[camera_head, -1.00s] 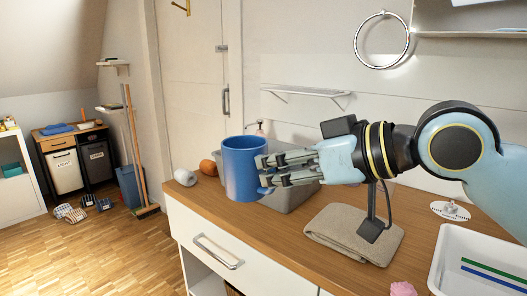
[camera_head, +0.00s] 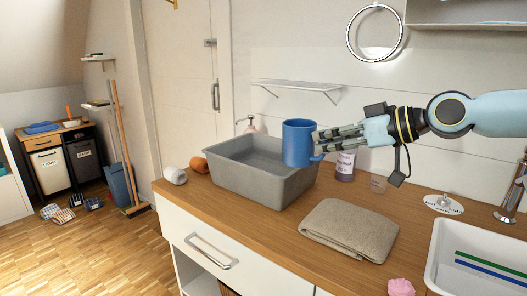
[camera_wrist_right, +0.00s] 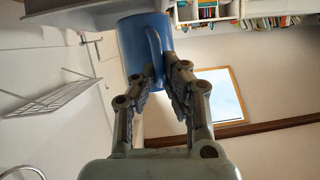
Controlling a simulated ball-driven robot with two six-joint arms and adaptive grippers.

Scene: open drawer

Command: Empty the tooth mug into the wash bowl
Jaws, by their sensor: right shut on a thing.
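The blue tooth mug (camera_head: 298,143) is upright, with its handle towards my right gripper (camera_head: 322,142). That gripper is shut on the mug at its handle side. In the head view the mug overlaps the back right part of the grey wash bowl (camera_head: 245,185) and seems to be above it. The right wrist view shows the mug (camera_wrist_right: 133,45) at the fingertips (camera_wrist_right: 160,82), with a grey edge of the bowl (camera_wrist_right: 85,12) beside it. The mug's contents are hidden. My left gripper is out of view.
A folded beige towel (camera_head: 350,229) lies in front right of the bowl. A labelled bottle (camera_head: 345,165) and a clear cup (camera_head: 378,184) stand behind it. A white tray (camera_head: 440,262) is at right.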

